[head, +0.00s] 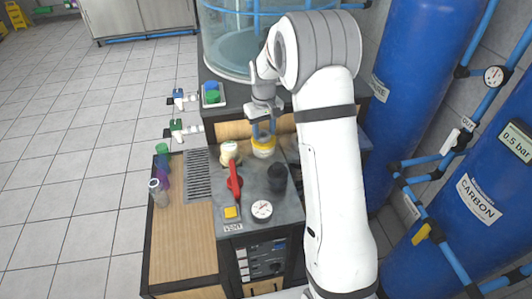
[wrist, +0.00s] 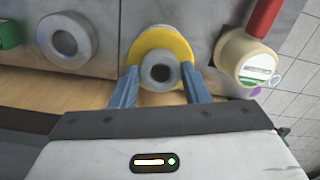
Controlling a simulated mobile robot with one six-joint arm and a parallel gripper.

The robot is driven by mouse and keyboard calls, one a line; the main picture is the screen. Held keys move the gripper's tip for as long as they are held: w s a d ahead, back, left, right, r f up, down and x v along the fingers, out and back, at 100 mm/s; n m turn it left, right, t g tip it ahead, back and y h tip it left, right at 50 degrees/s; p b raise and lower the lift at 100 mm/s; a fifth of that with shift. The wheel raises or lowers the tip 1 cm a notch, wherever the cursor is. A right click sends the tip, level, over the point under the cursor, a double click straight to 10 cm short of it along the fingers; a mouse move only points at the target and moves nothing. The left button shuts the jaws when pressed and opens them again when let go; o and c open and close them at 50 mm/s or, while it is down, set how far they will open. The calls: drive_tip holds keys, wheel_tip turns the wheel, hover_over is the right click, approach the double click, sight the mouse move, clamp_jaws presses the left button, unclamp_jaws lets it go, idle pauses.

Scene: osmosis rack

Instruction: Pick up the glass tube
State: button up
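A clear greyish tube (head: 158,191), which looks like the glass tube, stands upright at the left edge of the wooden bench top, beside purple, blue and green pieces. My gripper (head: 263,130) is well to the right of it, over a yellow-collared round fitting (head: 263,148) on the grey panel. In the wrist view my gripper (wrist: 159,74) has its two blue fingers apart, one on each side of the fitting's grey centre (wrist: 160,72). Nothing is visibly held. Whether the fingers touch the yellow collar (wrist: 160,40) I cannot tell. The glass tube is not clearly visible in the wrist view.
A red lever (head: 235,182) with a cream base, a black knob (head: 277,177) and a gauge (head: 262,209) rise from the panel. White valves (head: 183,130) stick out at the left. Blue tanks (head: 416,75) stand right. The front wooden top (head: 180,240) is clear.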

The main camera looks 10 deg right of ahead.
drive_tip(key=shift+c, duration=1.3)
drive_tip(key=shift+r, duration=0.1)
wheel_tip(320, 180, up, 28)
drive_tip(key=b, duration=0.1)
drive_tip(key=shift+b, duration=0.4)
